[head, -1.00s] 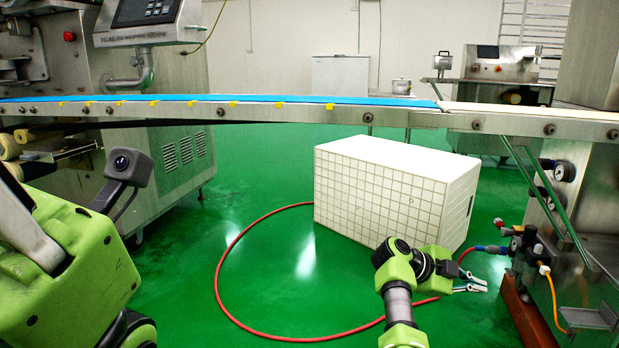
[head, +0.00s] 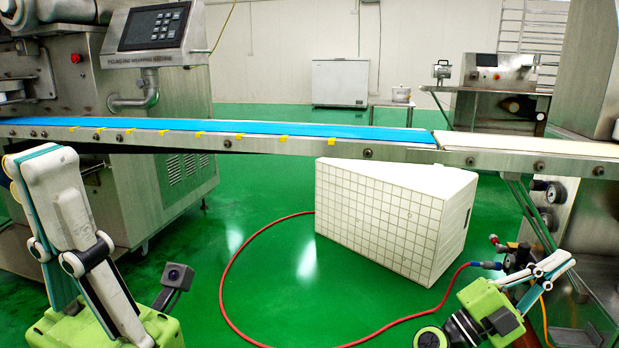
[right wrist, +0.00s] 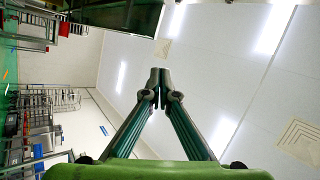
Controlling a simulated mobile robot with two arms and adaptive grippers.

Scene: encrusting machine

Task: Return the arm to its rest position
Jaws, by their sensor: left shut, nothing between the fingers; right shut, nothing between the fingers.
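My left gripper (head: 38,165) stands large at the left of the head view, its pale fingers pointing up, above its green body and a small wrist camera. It is shut and empty, and its tips overlap the left end of the conveyor in the picture. My right gripper (head: 566,260) is at the lower right of the head view, its fingers pointing up and to the right. In the right wrist view the fingertips of the right gripper (right wrist: 159,80) meet, shut with nothing between them, against the ceiling.
A conveyor with a blue belt (head: 290,132) crosses the view. A white gridded box (head: 385,215) stands on the green floor below it. A red hose (head: 224,275) curves over the floor. Machine with valves (head: 548,191) is close to my right gripper. The filling machine panel (head: 152,28) is upper left.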

